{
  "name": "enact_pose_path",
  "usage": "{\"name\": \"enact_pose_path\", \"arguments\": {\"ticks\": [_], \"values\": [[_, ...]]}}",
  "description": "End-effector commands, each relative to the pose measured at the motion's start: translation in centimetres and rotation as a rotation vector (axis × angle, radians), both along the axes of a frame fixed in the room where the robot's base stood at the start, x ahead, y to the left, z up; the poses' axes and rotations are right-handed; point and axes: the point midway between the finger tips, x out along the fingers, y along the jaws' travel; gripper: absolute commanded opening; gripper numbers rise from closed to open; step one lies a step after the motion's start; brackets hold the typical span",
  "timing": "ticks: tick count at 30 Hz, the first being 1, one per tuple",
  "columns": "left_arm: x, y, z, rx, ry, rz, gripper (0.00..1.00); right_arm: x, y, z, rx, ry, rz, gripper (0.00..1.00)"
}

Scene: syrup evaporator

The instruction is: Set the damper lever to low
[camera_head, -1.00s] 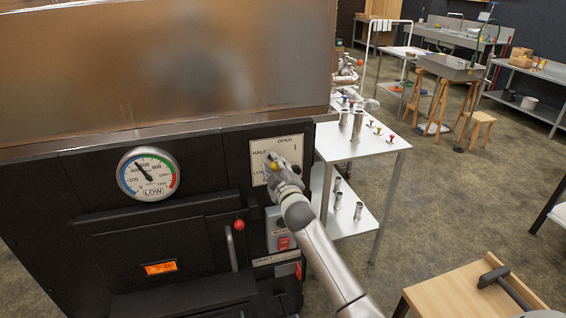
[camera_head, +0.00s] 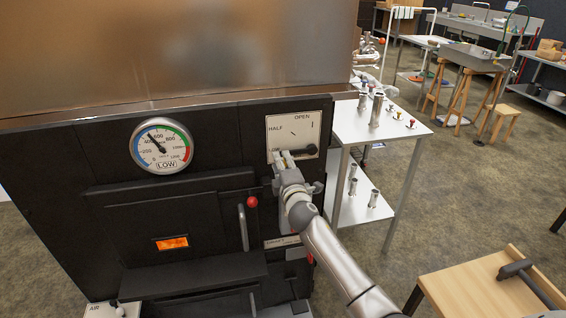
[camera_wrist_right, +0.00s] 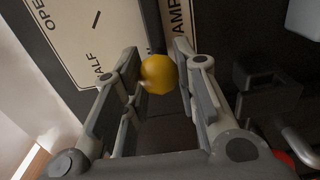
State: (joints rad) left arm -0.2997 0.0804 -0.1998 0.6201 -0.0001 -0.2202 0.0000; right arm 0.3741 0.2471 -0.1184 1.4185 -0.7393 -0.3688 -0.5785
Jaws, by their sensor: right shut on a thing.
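The damper plate (camera_head: 293,133) is a pale panel marked OPEN and HALF on the upper right of the black evaporator front. Its dark lever (camera_head: 304,150) runs left from a round pivot at the plate's lower right. The plate (camera_wrist_right: 80,50) lies behind the knob there. My left gripper is not in view.
A round gauge (camera_head: 161,146) is left of the plate. A door handle (camera_head: 243,227) and a red ball (camera_head: 252,201) are left of my right arm. A white table (camera_head: 390,140) with metal cylinders stands right. A wooden stool with a hammer (camera_head: 515,269) is front right.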

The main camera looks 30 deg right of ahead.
Motion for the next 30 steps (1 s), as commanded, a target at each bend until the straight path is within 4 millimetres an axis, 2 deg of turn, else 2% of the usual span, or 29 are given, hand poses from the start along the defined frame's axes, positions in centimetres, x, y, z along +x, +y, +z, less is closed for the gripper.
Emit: {"name": "enact_pose_path", "arguments": {"ticks": [16, 17, 21, 30], "values": [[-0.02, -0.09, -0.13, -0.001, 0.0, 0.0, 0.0, 0.0, -0.36, -0.03, -0.026, 0.004, -0.007, 0.0], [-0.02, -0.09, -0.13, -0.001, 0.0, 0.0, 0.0, 0.0, -0.36, -0.04, -0.026, 0.004, -0.007, 0.31], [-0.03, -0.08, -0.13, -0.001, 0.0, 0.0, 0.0, 0.0, -0.27, -0.07, -0.024, 0.004, -0.005, 0.49], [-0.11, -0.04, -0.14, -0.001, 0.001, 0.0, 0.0, -0.03, -0.13, -0.16, -0.022, 0.004, -0.002, 0.5]]}}
